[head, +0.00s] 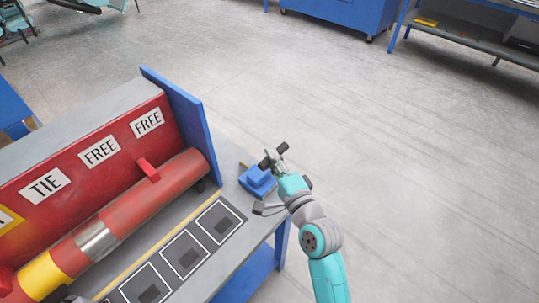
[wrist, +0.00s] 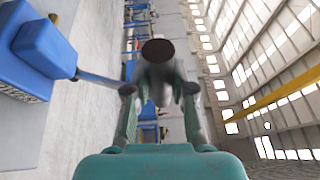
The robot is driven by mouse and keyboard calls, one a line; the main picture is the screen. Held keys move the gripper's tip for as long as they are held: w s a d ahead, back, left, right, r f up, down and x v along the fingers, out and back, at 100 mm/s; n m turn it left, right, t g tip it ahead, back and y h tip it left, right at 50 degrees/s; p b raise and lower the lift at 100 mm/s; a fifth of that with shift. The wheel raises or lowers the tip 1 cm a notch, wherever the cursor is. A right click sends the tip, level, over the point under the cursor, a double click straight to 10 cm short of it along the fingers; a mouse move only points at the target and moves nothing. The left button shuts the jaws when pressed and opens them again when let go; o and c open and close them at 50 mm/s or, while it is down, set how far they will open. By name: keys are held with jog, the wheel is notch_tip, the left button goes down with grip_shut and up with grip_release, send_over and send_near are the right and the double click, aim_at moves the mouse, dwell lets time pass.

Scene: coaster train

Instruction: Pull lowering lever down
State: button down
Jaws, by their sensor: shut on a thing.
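The lowering lever has a dark grip (head: 273,155) and rises from a blue base block (head: 257,180) at the right end of the bench. In the wrist view its round dark end (wrist: 157,50) faces the camera, and a thin arm (wrist: 100,78) joins it to the blue block (wrist: 45,48) on the left. My gripper (head: 283,163) is at the lever, above and just right of the block. In the wrist view my gripper (wrist: 160,90) has a finger on each side of the grip and is shut on it. The exact finger contact is blurred.
A red panel (head: 85,165) with TIE and FREE labels stands behind a red cylinder (head: 150,195) on the bench. A blue upright plate (head: 180,115) ends the panel. Dark framed squares (head: 219,222) lie along the bench front. The floor (head: 420,190) to the right is clear.

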jog(key=shift+f, duration=0.25)
jog(key=c, duration=1)
grip_release()
jog(key=shift+c, duration=0.2)
jog(key=shift+o, duration=0.3)
jog(key=shift+r, duration=0.1)
jog(key=v, duration=1.2)
